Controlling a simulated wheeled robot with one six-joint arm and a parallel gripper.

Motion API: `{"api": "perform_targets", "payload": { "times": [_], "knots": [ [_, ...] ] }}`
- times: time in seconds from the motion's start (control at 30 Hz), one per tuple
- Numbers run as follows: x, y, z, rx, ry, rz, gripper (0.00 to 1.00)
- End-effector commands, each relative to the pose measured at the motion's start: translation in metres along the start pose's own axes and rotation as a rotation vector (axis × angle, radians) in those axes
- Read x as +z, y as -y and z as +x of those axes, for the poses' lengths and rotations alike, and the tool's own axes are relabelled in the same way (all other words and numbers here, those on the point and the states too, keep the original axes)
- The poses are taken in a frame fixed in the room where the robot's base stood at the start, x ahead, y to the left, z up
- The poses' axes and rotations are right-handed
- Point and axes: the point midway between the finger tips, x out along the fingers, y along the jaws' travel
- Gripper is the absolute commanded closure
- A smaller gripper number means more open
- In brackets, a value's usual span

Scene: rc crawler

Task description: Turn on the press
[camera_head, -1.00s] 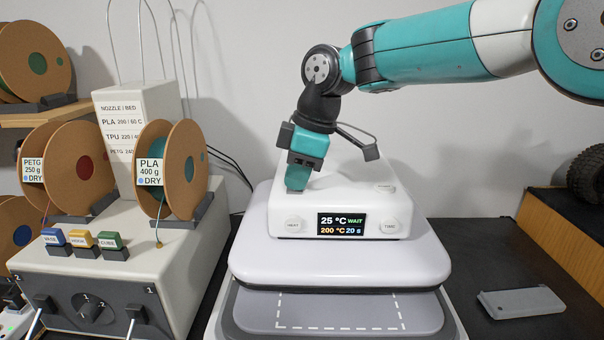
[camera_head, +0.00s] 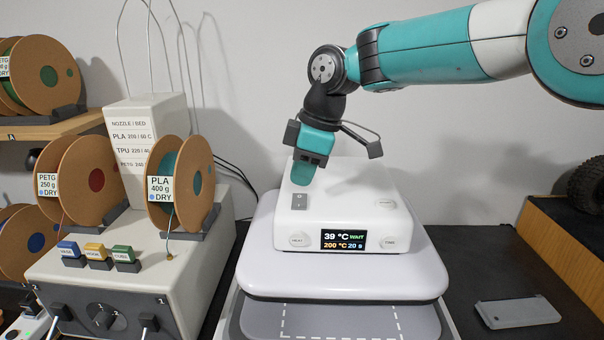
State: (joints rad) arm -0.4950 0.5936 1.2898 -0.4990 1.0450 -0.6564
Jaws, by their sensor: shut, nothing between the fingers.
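The white press (camera_head: 345,278) stands in the middle with its broad upper plate over a grey lower plate (camera_head: 345,322) marked with a dashed line. Its lit display (camera_head: 343,240) reads 39 °C WAIT above 200 °C 20 s. A small grey switch (camera_head: 299,202) sits on the left of the press's sloped top. A HEAT button (camera_head: 300,240) and a TIME button (camera_head: 389,243) flank the display. My gripper (camera_head: 302,180) is shut and empty, pointing down just behind and above the switch, apart from it.
A grey-white box with filament spools (camera_head: 181,184) and coloured blocks (camera_head: 95,252) stands on the left. A flat grey piece (camera_head: 516,312) lies on the dark table at the right.

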Motion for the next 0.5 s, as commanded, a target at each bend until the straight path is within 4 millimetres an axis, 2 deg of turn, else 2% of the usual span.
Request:
{"api": "perform_targets", "payload": {
  "times": [0.03,0.07,0.3,0.5],
  "knots": [
    [-0.005,0.0,-0.021,0.001,-0.001,0.001,1.0],
    [-0.003,0.001,-0.022,0.004,-0.002,0.001,1.0],
    [-0.002,0.01,-0.076,0.003,-0.001,0.001,1.0],
    [-0.002,0.015,-0.102,0.001,0.0,0.001,1.0]
  ]
}}
